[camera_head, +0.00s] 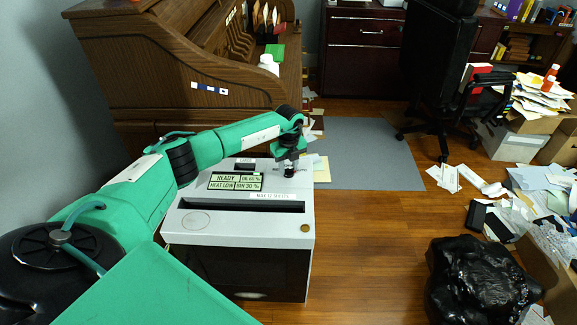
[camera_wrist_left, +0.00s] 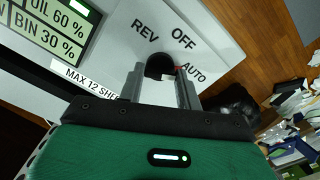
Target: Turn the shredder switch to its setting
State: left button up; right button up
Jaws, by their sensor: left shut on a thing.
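The shredder (camera_head: 190,225) is a light grey box with a dark front, standing on the wood floor. Its display panel (camera_head: 235,181) reads READY. The black round shredder switch (camera_wrist_left: 159,66) shows in the left wrist view, with the labels REV, OFF and AUTO around it. A small red mark shows at its right edge, on the side towards AUTO. My left gripper (camera_head: 288,168) points down at the shredder's top right corner. In the left wrist view its fingers (camera_wrist_left: 160,84) are shut on the switch, one on each side. My right gripper is in neither view.
A wooden roll-top desk (camera_head: 135,60) stands behind the shredder. A black office chair (camera_head: 437,60) stands on a grey mat (camera_head: 370,150). A black bag (camera_head: 480,280) and scattered papers lie to the right. The floor just right of the shredder is clear.

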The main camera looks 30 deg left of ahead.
aim_at(289, 168)
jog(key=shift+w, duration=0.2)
pick_arm(q)
jog(key=o, duration=1)
notch_tip(289, 168, up, 14)
jog(key=shift+f, duration=0.1)
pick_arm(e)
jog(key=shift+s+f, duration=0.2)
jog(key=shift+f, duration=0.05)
